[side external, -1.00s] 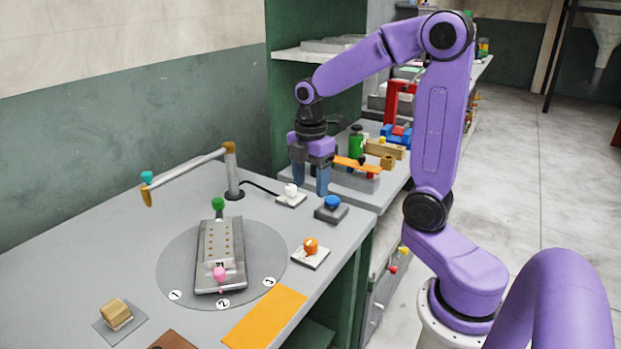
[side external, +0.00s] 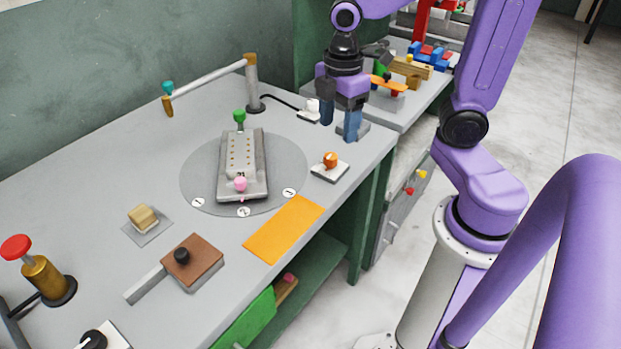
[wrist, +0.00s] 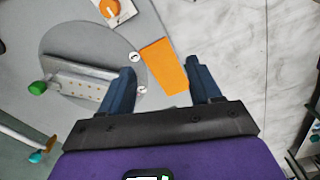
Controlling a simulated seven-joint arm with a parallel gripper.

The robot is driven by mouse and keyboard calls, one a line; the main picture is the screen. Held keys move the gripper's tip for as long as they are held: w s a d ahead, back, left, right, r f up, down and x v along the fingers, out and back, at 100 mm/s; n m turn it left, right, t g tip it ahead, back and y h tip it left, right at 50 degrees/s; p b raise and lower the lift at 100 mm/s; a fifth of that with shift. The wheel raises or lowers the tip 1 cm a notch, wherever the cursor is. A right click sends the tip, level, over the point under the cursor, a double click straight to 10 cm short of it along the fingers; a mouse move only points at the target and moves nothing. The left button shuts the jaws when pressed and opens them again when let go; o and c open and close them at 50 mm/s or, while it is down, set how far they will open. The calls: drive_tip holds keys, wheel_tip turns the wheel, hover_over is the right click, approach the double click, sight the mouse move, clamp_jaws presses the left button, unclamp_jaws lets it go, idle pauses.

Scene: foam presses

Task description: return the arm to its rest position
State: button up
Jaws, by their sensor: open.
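My arm stands at the right in the side external view. My gripper (side external: 340,131) points down at the bench's back right corner, its fingers apart with nothing between them. It overlaps a small grey block there and hides most of it; the height above the bench is unclear. In the wrist view my gripper (wrist: 160,88) shows both blue fingers spread, with the orange mat (wrist: 163,65) seen between and beyond them.
On the bench, a grey foam press (side external: 242,170) sits on a round disc (side external: 200,175). An orange-knobbed box (side external: 330,168), a white-knobbed box (side external: 310,112) and a pipe arm (side external: 210,80) stand near. A red-topped brass post (side external: 38,270) is front left. Items fill the back shelf.

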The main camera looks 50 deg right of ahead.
drive_tip(key=s+a+m, duration=0.1)
drive_tip(key=s+a, duration=0.1)
drive_tip(key=s, duration=0.5)
drive_tip(key=s+a+f+m, duration=0.1)
drive_tip(key=s+a, duration=0.1)
drive_tip(key=s, duration=0.5)
drive_tip(key=shift+f, duration=0.3)
drive_tip(key=shift+w+a, duration=0.1)
drive_tip(key=shift+a, duration=0.05)
drive_tip(key=shift+c, duration=0.2)
